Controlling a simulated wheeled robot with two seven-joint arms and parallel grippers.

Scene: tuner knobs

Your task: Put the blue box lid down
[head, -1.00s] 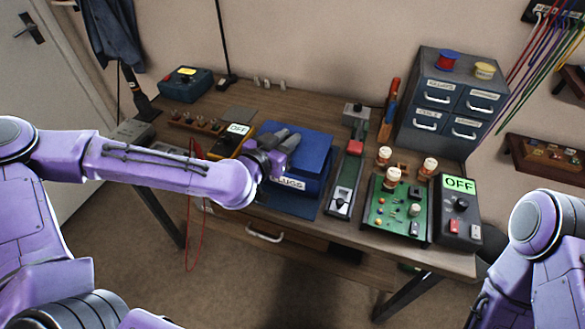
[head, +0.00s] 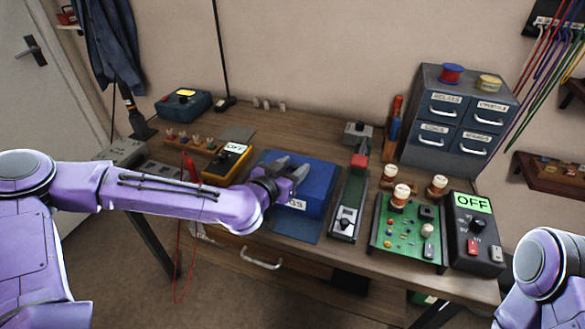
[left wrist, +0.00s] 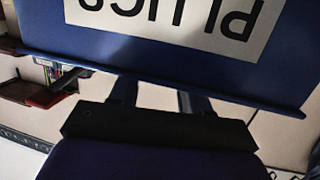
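The blue box (head: 318,188) sits on the workbench, and its top looks covered by the blue lid (head: 316,172). I cannot tell whether the lid is fully down. A white label (head: 297,204) on the front is partly hidden by my left gripper (head: 297,167), which is over the box with its two fingers apart and nothing seen between them. In the left wrist view, a blue panel (left wrist: 45,30) with an upside-down "PLUGS" label fills the top. The fingers reach its edge and their tips are hidden there; contact is unclear. My right gripper is out of view.
A yellow-black meter (head: 227,163) stands left of the box. Right of it are a long green device (head: 350,200), a green circuit board (head: 405,235) with knobs, and a black unit (head: 475,232) reading "OFF". A grey drawer cabinet (head: 460,115) stands behind.

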